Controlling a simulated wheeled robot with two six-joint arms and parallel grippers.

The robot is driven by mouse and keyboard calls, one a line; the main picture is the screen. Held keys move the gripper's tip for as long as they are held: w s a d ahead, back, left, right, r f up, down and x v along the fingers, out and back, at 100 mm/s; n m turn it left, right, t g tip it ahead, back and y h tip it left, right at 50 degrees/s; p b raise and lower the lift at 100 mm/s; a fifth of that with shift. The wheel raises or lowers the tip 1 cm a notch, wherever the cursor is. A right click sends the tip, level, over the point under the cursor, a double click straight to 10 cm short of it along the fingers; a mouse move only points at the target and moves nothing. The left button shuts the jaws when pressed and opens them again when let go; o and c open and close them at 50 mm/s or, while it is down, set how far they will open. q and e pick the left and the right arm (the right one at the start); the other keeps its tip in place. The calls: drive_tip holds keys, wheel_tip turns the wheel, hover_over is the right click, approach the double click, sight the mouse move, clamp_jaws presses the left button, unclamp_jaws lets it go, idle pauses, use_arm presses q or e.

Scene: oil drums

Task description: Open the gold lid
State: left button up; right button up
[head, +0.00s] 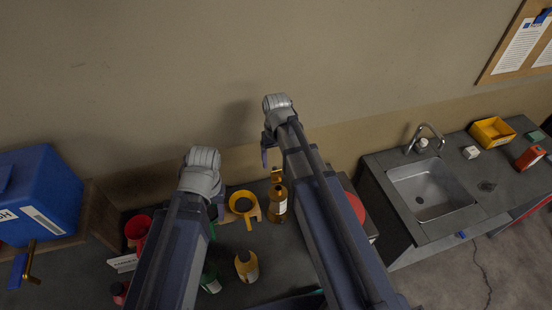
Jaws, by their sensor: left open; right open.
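A brown bottle with a pale label (278,208) stands upright on the dark worktop, with a small gold part (277,175) at its top; I cannot tell if this is the gold lid. A yellow ring-shaped funnel or lid (243,203) sits left of it. A yellow-brown jug (246,266) stands nearer. My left gripper (219,207) is mostly hidden behind its arm, just left of the yellow ring. My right gripper (266,152) shows only in part, above and behind the brown bottle. Both are open, and I see nothing held.
Red containers (138,228) and a white sign (123,262) stand at left, beside a blue box with a crank (38,195). A red round object (355,207) is right of my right arm. Further right is a sink (433,190) with a yellow bin (492,132). A wall closes the back.

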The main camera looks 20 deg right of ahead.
sight(276, 171)
drive_tip(key=shift+w, duration=0.2)
drive_tip(key=shift+s, duration=0.1)
drive_tip(key=shift+s, duration=0.1)
drive_tip(key=shift+f+b, duration=0.8)
wheel_tip(276, 171, down, 2)
drive_tip(key=shift+f+b, duration=0.1)
drive_tip(key=shift+b, duration=1.1)
wheel_tip(276, 171, down, 5)
drive_tip(key=b, duration=0.5)
drive_tip(key=shift+f, duration=0.1)
drive_tip(key=shift+c, duration=0.3)
